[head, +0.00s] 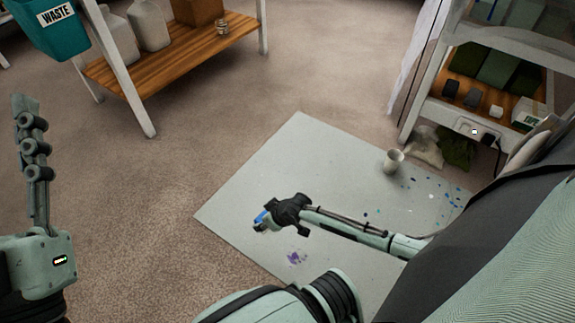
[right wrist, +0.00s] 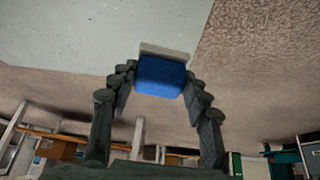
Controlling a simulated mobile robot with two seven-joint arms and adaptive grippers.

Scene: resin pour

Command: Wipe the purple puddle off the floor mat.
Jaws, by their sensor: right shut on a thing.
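A purple puddle (head: 296,258), small and patchy, lies on the pale grey floor mat (head: 290,160), near its front edge. My right gripper (head: 268,216) is shut on a blue block with a pale grey face (head: 260,221), like a sponge or eraser. It is behind and left of the puddle. In the right wrist view the blue block (right wrist: 160,76) sits between the two fingers, its pale face toward the mat (right wrist: 90,35). Whether it touches the mat I cannot tell. My left gripper (head: 24,108) is off the mat at the far left, seen side-on, with nothing visible in it.
A wooden bench (head: 180,55) and a teal waste bin (head: 52,30) are at the back left.

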